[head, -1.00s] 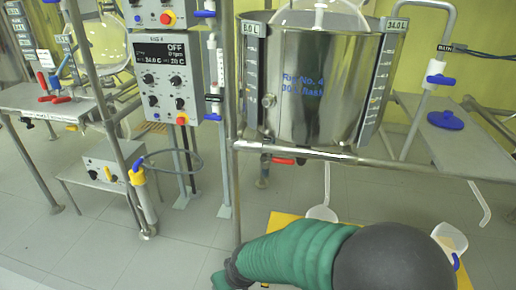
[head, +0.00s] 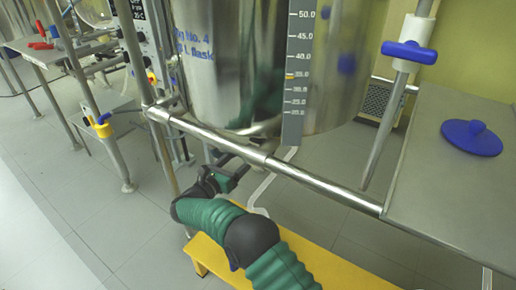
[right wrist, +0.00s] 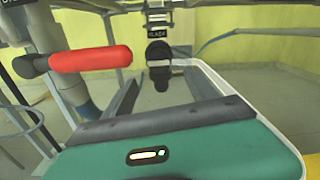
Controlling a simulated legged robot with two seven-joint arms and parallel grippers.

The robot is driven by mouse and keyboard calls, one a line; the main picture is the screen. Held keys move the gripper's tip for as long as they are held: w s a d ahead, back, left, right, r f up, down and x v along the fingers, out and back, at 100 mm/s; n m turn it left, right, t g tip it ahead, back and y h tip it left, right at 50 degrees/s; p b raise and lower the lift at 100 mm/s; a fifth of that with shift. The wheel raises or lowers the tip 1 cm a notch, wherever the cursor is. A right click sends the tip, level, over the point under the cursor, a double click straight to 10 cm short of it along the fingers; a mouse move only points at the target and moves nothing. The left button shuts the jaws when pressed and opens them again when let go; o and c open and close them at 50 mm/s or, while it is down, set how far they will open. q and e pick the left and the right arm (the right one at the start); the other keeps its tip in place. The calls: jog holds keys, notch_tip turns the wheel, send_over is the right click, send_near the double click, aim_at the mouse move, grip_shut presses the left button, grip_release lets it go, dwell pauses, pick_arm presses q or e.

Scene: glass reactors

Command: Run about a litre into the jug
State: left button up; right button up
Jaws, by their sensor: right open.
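The steel vessel (head: 225,60), marked as a flask, stands behind a horizontal rail. Its scale strip (head: 297,75) has an orange marker a little above the 30.0 mark. My right arm reaches under the vessel, with the right gripper (head: 228,178) below its base. In the right wrist view the right gripper (right wrist: 163,92) is open and empty. A red lever handle (right wrist: 90,58) lies beyond and left of its fingers. A black round fitting (right wrist: 158,55) hangs ahead, between the fingertips in the picture. My left gripper is out of view.
A steel rail (head: 225,148) crosses above my forearm. A yellow stool (head: 310,262) stands below. At right are a blue-handled valve (head: 410,52) and a steel bench (head: 450,190) with a blue lid (head: 472,138).

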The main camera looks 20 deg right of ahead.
aim_at(254, 146)
jog(key=b+x, duration=0.4)
jog(key=x, duration=0.5)
jog(key=shift+w+d+f, duration=0.15)
jog(key=shift+w+d, duration=0.05)
jog(key=shift+w, duration=0.05)
jog(key=shift+w+d, duration=0.3)
jog(key=shift+d, duration=0.05)
jog(key=shift+r, duration=0.2)
jog(key=shift+a, duration=0.1)
jog(key=shift+c, duration=0.9)
jog(key=c, duration=1.2)
